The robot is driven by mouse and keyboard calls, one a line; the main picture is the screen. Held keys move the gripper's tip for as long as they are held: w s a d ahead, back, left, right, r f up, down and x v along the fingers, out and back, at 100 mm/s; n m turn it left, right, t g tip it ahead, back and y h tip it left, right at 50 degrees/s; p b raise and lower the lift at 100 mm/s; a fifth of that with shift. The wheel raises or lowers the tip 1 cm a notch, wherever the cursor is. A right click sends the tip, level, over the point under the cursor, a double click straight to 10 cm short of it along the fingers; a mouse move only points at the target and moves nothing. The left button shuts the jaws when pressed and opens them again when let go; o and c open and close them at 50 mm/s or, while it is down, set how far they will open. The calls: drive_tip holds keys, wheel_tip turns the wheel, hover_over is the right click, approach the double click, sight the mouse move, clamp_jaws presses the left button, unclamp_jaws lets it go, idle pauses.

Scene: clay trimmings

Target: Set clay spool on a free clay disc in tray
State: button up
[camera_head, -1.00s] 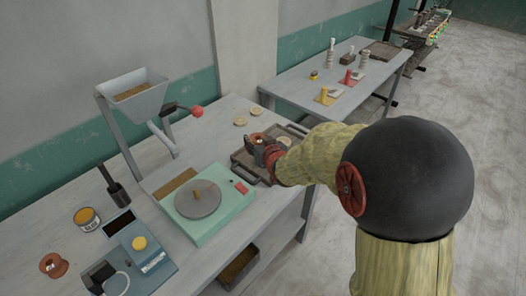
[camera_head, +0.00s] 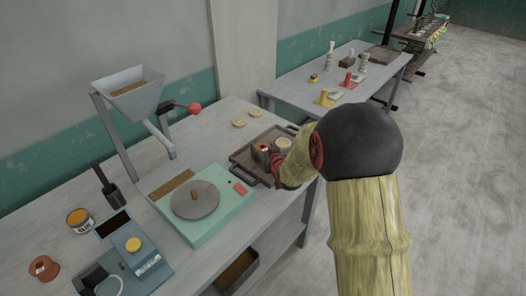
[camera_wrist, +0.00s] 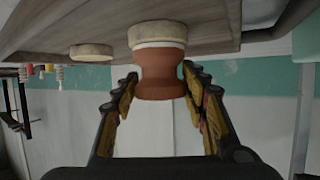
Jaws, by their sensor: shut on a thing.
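The brown-red clay spool (camera_head: 263,149) is upright over the dark tray (camera_head: 240,158), between my gripper's fingers. The wrist view shows the spool (camera_wrist: 160,75) with its end against or very close to a pale clay disc (camera_wrist: 157,32); I cannot tell whether they touch. My gripper (camera_wrist: 160,85) is shut on the spool, one finger at each side. A second pale disc (camera_head: 283,143) lies free in the tray, right of the spool; a disc also shows in the wrist view (camera_wrist: 92,52). My gripper (camera_head: 273,157) hides part of the tray.
Two pale discs (camera_head: 239,122) (camera_head: 256,112) lie on the table behind the tray. A hopper stand (camera_head: 135,95) rises at the back.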

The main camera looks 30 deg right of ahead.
drive_tip(key=shift+r, duration=0.1)
drive_tip(key=shift+f, duration=0.2)
drive_tip(key=o, duration=1.3)
drive_tip(key=shift+o, duration=0.2)
drive_tip(key=shift+r, duration=0.1)
